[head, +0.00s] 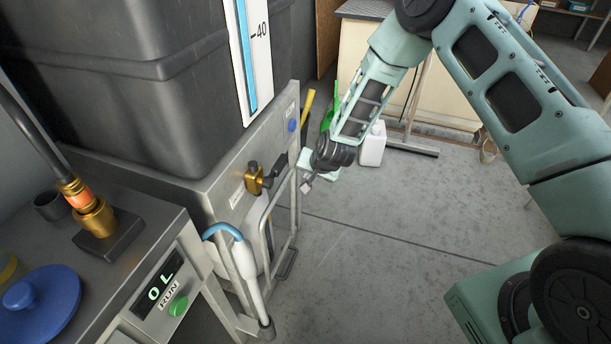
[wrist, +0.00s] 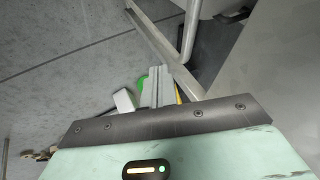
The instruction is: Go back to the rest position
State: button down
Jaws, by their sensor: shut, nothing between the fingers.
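My gripper (head: 305,187) hangs at the end of my pale green arm in the head view, in front of the right end of the grey metal stand (head: 223,187). It is shut and holds nothing. Its closed fingers also show in the wrist view (wrist: 158,88). A brass valve (head: 256,178) with a dark handle sits on the stand's front, left of my gripper and apart from it.
A black tank (head: 130,90) with a blue level gauge (head: 244,60) rests on the stand. A white nozzle (head: 247,262) on a blue hose hangs at its front. A white jug (head: 372,145) stands on the floor behind my gripper.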

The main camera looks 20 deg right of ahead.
jog(key=p+v, duration=0.1)
jog(key=v, duration=0.6)
jog(key=shift+s+d+r, duration=0.25)
jog(key=shift+r, duration=0.05)
jog(key=s+a+r+n+g+y, duration=0.2)
jog(key=s+a+r+n+g, duration=0.2)
jog(key=s+a+r+n, duration=0.55)
jog(key=s+d+r+n+g+h, duration=0.1)
jog(key=s+r+n+h, duration=0.1)
jog(key=s+r, duration=0.75)
jog(key=s+d+r+n+g+h, duration=0.15)
jog(key=s+r, duration=0.25)
jog(key=s, duration=1.1)
notch_tip(320, 180, up, 18)
jog(key=p, duration=1.8)
jog(key=shift+s+d+f+n, duration=0.2)
jog(key=shift+d+n, duration=0.1)
